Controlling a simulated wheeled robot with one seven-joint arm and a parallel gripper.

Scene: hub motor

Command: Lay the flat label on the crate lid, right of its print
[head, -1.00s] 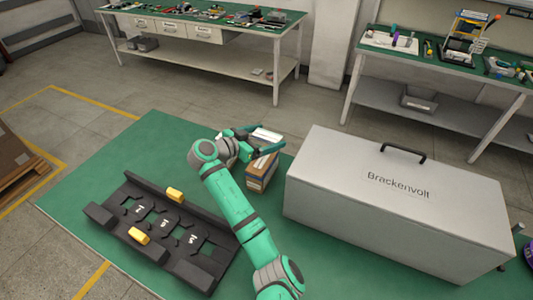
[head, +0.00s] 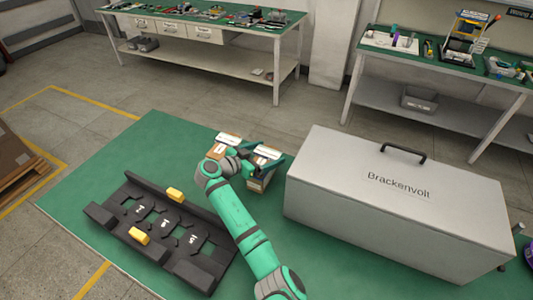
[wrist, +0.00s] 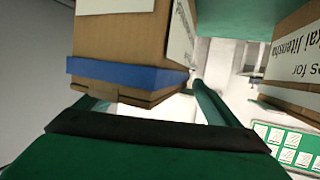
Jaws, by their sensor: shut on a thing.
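The crate (head: 340,215) is a long grey box at the right. Its lid (head: 335,150) has a black handle and the print "Brackenvolt" (head: 398,186); bare lid lies right of the print. My gripper (head: 262,156) is left of the crate, its green fingers set wide around the top of a cardboard box (head: 260,182). In the wrist view this box (wrist: 120,45), with white labels and a blue band, stands between the fingers. I cannot tell whether it is lifted. I cannot make out a loose flat label; white labels show on the boxes.
A second cardboard box (head: 222,148) stands just left of my gripper. A black tray (head: 160,232) with cutouts and yellow blocks (head: 139,236) lies at the left on the green mat (head: 110,170). A black handle (head: 403,152) rises from the lid. Workbenches stand behind.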

